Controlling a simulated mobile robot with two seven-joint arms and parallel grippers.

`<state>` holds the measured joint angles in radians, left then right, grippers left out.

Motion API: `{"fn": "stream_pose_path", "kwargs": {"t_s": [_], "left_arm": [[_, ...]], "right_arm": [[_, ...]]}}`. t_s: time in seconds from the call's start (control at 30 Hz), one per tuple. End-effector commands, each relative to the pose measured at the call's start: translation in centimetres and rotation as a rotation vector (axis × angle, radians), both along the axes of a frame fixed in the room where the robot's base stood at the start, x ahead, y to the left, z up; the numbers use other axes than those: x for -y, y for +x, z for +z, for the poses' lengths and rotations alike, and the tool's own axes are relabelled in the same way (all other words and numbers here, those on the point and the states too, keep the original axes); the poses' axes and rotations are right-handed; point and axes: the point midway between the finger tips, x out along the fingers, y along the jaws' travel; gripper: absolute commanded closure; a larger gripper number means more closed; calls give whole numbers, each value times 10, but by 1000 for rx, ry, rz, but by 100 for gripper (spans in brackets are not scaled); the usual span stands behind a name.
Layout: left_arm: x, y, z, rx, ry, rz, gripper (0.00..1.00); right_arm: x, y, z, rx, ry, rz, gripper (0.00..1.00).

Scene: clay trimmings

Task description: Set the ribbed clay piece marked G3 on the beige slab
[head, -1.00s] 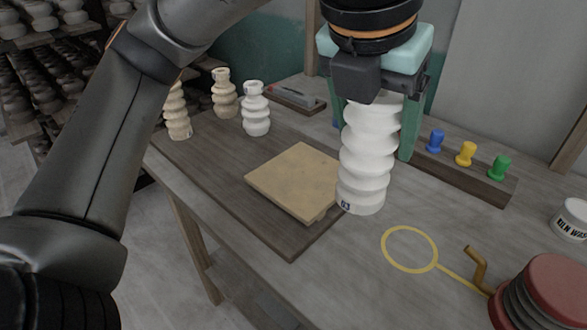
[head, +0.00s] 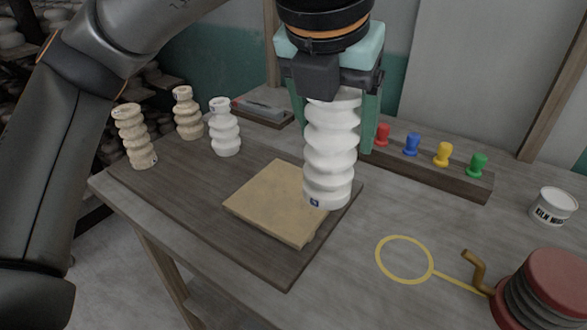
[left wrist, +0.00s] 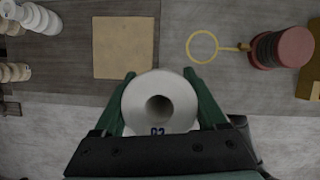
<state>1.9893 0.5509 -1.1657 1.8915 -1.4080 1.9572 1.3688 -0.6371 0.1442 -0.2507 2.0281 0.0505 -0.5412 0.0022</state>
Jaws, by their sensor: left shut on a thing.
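My left gripper (head: 338,125) is shut on a tall white ribbed clay piece (head: 331,165) and holds it upright. The piece bears a small blue mark low on its side; in the left wrist view the mark shows on the hollow-topped piece (left wrist: 158,108) but is too small to read surely. The beige slab (head: 270,205) lies flat and bare on a dark board. In the head view the piece covers the slab's right corner; in the left wrist view the slab (left wrist: 122,48) lies up and left of it. The gap beneath the piece is hard to judge. My right gripper is not in view.
Two beige ribbed pieces (head: 133,137) (head: 187,113) and a shorter white one (head: 225,128) stand on the board's left part. A rack of coloured pegs (head: 430,172), a white tub (head: 553,206) and a red-topped cranked object (head: 548,290) stand to the right. A yellow ring (head: 404,260) marks bare table.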

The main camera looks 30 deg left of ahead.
Motion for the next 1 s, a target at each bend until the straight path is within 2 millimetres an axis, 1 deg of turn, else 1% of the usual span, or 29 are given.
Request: {"fn": "stream_pose_path", "kwargs": {"t_s": [0.03, 0.27, 0.3, 0.4, 0.53, 0.77, 0.83, 1.0], "left_arm": [[-9, 10, -5, -2, -4, 8, 100], [-45, 51, -29, -1, -3, 7, 100], [-49, 56, -38, -1, -2, 6, 100], [-59, 66, -56, 0, -1, 4, 100], [-67, 77, -71, 2, -1, 3, 100], [-72, 84, -82, 3, -3, 1, 100], [-76, 88, -88, 2, -2, 4, 100], [-76, 88, -114, 3, -1, 0, 100]], "right_arm": [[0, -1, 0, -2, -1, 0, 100], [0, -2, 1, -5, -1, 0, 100], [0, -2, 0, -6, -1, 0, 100], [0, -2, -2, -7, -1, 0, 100], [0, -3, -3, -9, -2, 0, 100], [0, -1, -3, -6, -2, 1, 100], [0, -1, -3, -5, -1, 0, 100], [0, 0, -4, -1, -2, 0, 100]]}}
